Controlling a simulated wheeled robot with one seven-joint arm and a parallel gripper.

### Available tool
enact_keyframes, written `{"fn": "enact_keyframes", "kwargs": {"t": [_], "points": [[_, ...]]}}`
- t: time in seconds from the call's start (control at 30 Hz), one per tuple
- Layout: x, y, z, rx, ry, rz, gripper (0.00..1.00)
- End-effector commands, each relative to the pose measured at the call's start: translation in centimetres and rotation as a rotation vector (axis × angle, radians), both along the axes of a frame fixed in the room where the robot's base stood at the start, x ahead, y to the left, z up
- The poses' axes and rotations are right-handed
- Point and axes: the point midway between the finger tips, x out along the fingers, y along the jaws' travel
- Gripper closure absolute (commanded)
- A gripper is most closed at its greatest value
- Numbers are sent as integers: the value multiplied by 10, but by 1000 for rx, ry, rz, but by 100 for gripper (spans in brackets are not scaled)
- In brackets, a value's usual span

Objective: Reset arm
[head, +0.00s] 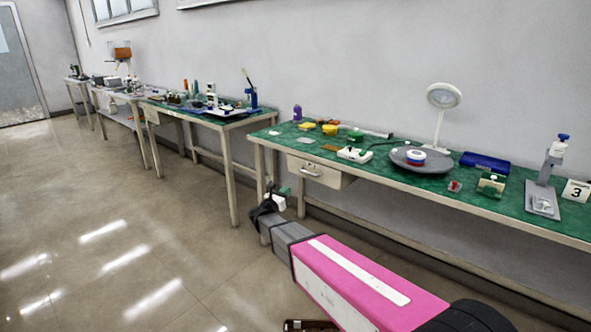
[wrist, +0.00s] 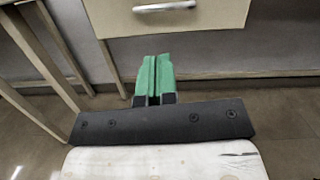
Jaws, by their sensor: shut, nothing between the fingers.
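My gripper (wrist: 154,70) shows in the wrist view with its two green fingers side by side, shut and empty. In the head view my gripper (head: 283,191) is at the end of my pink and grey arm, in front of the near green-topped table (head: 420,190). It is below the tabletop level in the picture, close to the table's left legs and its drawer (head: 318,172). In the wrist view the drawer's handle (wrist: 165,6) shows above the fingertips.
The near table holds a magnifier lamp (head: 443,97), a grey round plate (head: 436,166), a blue tray (head: 485,162) and a grey pump stand (head: 543,200). More tables stand to the left along the wall. The floor (head: 110,220) at left is clear.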

Motion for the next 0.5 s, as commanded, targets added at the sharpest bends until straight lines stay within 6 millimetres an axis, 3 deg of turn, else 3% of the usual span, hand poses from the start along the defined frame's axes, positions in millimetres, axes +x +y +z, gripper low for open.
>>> {"fn": "enact_keyframes", "kwargs": {"t": [0.27, 0.5], "points": [[13, -22, 9, -397, 245, 255, 100], [2, -41, -6, -913, 497, 526, 100]]}}
